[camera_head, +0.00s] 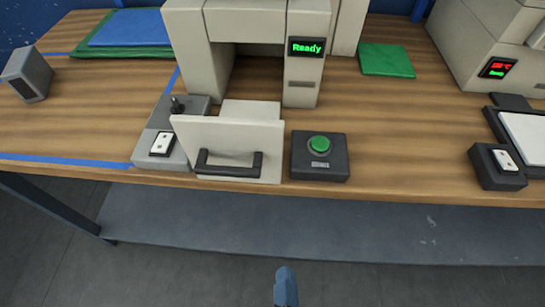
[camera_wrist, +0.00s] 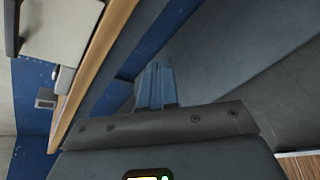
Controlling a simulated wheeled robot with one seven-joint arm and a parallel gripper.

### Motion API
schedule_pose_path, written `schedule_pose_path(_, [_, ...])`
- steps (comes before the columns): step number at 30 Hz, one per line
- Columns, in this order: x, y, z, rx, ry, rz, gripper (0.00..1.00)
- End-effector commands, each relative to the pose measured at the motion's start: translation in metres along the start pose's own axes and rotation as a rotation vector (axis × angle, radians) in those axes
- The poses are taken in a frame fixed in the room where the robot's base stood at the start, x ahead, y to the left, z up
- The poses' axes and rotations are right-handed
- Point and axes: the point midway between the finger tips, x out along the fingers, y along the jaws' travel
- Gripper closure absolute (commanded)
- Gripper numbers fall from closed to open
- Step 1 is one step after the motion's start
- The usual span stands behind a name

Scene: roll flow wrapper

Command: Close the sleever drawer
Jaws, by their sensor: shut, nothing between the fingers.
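The sleever drawer (camera_head: 235,137) is the pale front panel with a black bar handle (camera_head: 228,165), below the beige machine (camera_head: 245,22) whose screen reads "Ready". The drawer stands pulled out toward the table's front edge, with part of its tray (camera_head: 250,109) showing behind the panel. In the wrist view, a pale panel with a dark handle, which looks like the drawer (camera_wrist: 62,28), shows at the upper left. My gripper (camera_head: 286,272) is low in front of the table, well apart from the drawer. Its blue fingers (camera_wrist: 156,85) are together and empty.
A green button box (camera_head: 320,160) stands right of the drawer. A grey switch box with a joystick (camera_head: 160,145) stands close on its left. A second machine (camera_head: 495,45) and switch box (camera_head: 497,166) are at the right. The table's front edge lies between my gripper and the drawer.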

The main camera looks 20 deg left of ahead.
Motion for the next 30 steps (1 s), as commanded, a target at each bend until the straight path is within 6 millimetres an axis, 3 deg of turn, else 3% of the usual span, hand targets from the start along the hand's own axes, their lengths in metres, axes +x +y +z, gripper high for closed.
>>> schedule_pose_path(1, [0.002, 0.025, -0.003, -0.095, -0.028, 0.03, 1.0])
schedule_pose_path(6, [-0.008, 0.109, -0.011, -0.451, -0.199, 0.088, 1.0])
schedule_pose_path(9, [-0.023, 0.147, -0.013, -0.586, -0.295, 0.098, 1.0])
schedule_pose_path(12, [-0.036, 0.171, -0.015, -0.664, -0.361, 0.098, 1.0])
schedule_pose_path(16, [-0.042, 0.182, -0.015, -0.703, -0.398, 0.093, 1.0])
schedule_pose_path(20, [-0.034, 0.185, -0.011, -0.708, -0.402, 0.09, 1.0])
schedule_pose_path(30, [0.024, 0.199, 0.01, -0.704, -0.401, 0.089, 1.0])
